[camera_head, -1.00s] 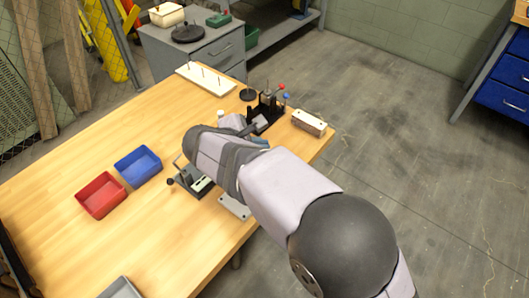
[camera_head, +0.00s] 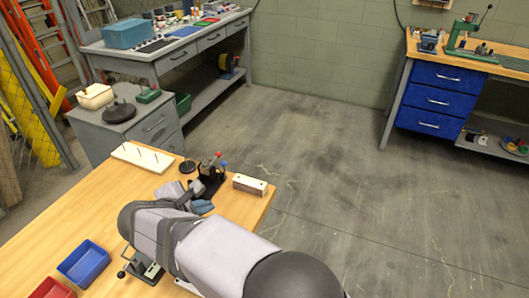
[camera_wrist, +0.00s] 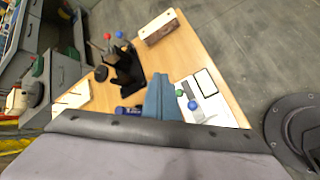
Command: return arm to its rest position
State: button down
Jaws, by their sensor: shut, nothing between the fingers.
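My gripper (camera_head: 203,207) has blue-grey fingers. In the head view it is over the wooden table (camera_head: 60,217), just in front of a black fixture (camera_head: 210,180) with red and blue knobs, and part of my arm covers the table in front of it. In the wrist view my gripper (camera_wrist: 160,98) is shut and empty. The black fixture (camera_wrist: 124,68) stands to its upper left there, and I cannot tell how near. A white plate (camera_wrist: 212,98) with a green and a blue ball lies to its right.
A pale block (camera_head: 250,185) lies at the table's far right edge, a white pegged board (camera_head: 142,156) at the far edge. A blue bin (camera_head: 84,264) and a red bin (camera_head: 52,289) stand at the left. Grey cabinet (camera_head: 125,137) lies beyond. Open floor (camera_head: 330,170) is at right.

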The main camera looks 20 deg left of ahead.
jog(key=w+d+f+m+g+h, duration=0.15)
jog(key=w+d+m, duration=0.25)
jog(key=d, duration=0.6)
jog(key=w+d+f+m+g+h, duration=0.15)
jog(key=w+d+m, duration=0.25)
jog(key=d, duration=0.6)
jog(key=s+d+f+m+g, duration=0.15)
jog(key=d+m, duration=0.25)
jog(key=d, duration=0.4)
jog(key=s+d+f+m+g, duration=0.15)
jog(key=d+m, duration=0.25)
jog(key=d, duration=0.4)
jog(key=s+d+f+m+g+y, duration=0.2)
jog(key=s+d+f+m+g, duration=0.1)
jog(key=s+d+m, duration=0.95)
notch_tip(320, 180, up, 14)
jog(key=p, duration=1.3)
jog(key=shift+w+f, duration=0.2)
jog(key=shift+w, duration=0.05)
